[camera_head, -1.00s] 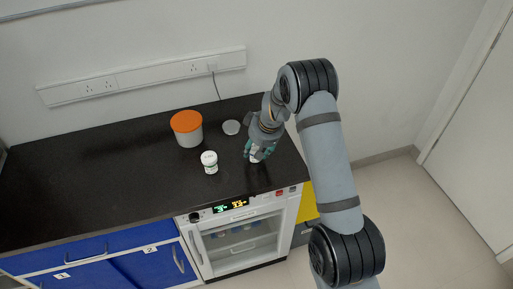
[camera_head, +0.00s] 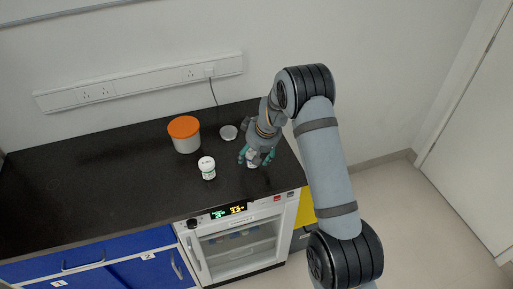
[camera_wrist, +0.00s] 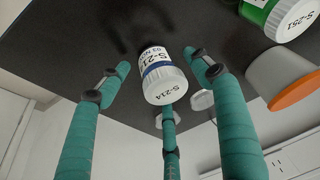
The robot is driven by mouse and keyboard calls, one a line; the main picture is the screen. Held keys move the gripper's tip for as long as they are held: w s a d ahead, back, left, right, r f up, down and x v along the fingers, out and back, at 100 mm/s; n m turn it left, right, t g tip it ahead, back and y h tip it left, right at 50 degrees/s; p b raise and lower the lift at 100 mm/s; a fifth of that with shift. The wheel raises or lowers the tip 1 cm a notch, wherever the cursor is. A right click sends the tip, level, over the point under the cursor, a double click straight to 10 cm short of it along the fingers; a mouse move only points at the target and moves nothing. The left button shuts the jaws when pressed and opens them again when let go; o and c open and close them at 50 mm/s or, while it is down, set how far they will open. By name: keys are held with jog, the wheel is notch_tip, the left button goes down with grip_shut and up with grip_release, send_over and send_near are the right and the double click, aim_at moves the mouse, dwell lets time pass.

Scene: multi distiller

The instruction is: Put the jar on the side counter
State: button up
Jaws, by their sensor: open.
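A small white jar with a blue-striped label and a lid reading S-214 (camera_wrist: 165,85) stands on the black counter (camera_head: 100,180), above the appliance at its right end. My gripper (camera_head: 257,157) has teal fingers. They are open and spread around this jar in the wrist view, with a gap at the left finger; contact at the right finger is unclear. In the head view the fingers partly hide the jar (camera_head: 252,164). A second white jar with a green label (camera_head: 207,169) stands to the left; its lid reads S-251 in the wrist view (camera_wrist: 296,16).
A grey tub with an orange lid (camera_head: 184,135) stands behind the green-labelled jar. A flat pale disc (camera_head: 228,132) lies near the wall. A white appliance with a lit display (camera_head: 228,211) is under the counter front. The counter's left part is clear.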

jog(key=b+v, duration=0.1)
jog(key=v, duration=1.1)
jog(key=shift+w, duration=0.1)
jog(key=shift+f, duration=0.15)
dwell(0.7)
